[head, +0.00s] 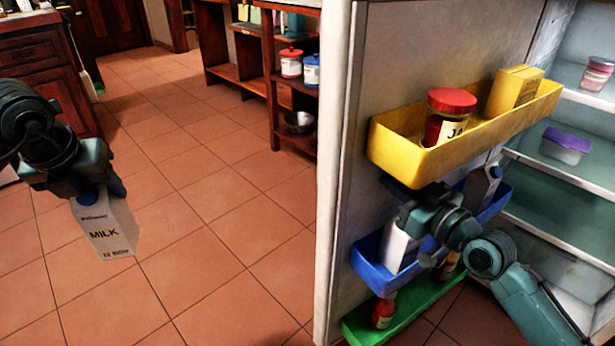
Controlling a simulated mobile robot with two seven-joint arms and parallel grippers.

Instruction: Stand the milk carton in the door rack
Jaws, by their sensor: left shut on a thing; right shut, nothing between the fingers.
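The white milk carton (105,228) with a blue cap and "MILK" label hangs slightly tilted above the tiled floor at the left. My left gripper (88,192) is shut on its top, at the cap end. The fridge door stands open with a yellow rack (430,165) on top, a blue rack (372,262) in the middle and a green rack (365,328) at the bottom. My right gripper (398,190) is shut and empty, just below the yellow rack and in front of the blue one. Whether it touches the door is hidden.
The yellow rack holds a red-lidded jar (447,115) and a yellow box (514,88). White cartons (398,247) stand in the blue rack, partly behind my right arm. A red bottle (384,311) is in the green rack. Open floor lies between the carton and the door.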

